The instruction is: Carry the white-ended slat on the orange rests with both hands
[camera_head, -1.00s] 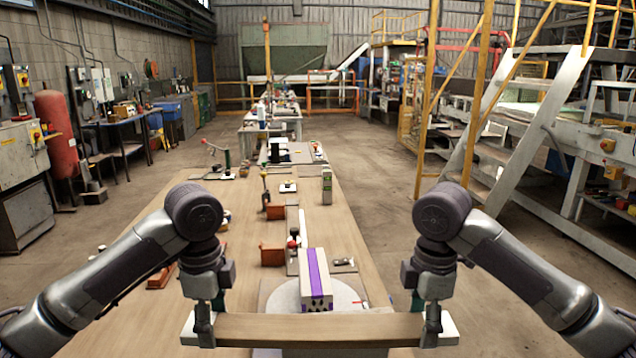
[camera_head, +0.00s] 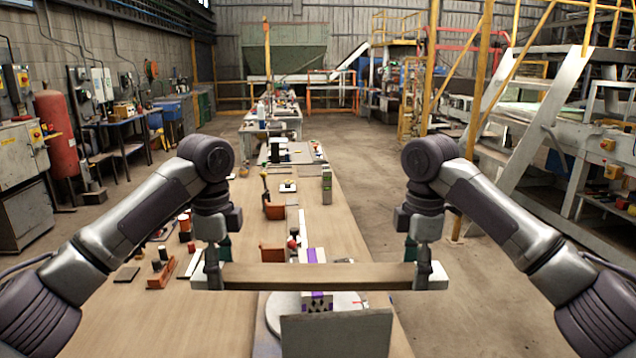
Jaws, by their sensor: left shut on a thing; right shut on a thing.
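The wooden slat with white ends (camera_head: 318,276) is held level above the table, across the front of the head view. My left gripper (camera_head: 212,272) is shut on the slat near its left white end. My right gripper (camera_head: 424,270) is shut on it near its right white end.
A grey upright panel (camera_head: 336,334) stands at the near edge, below the slat. The long wooden table (camera_head: 345,225) carries several small tools and blocks. A red-topped post (camera_head: 292,240) stands behind the brick. Open floor lies right of the table.

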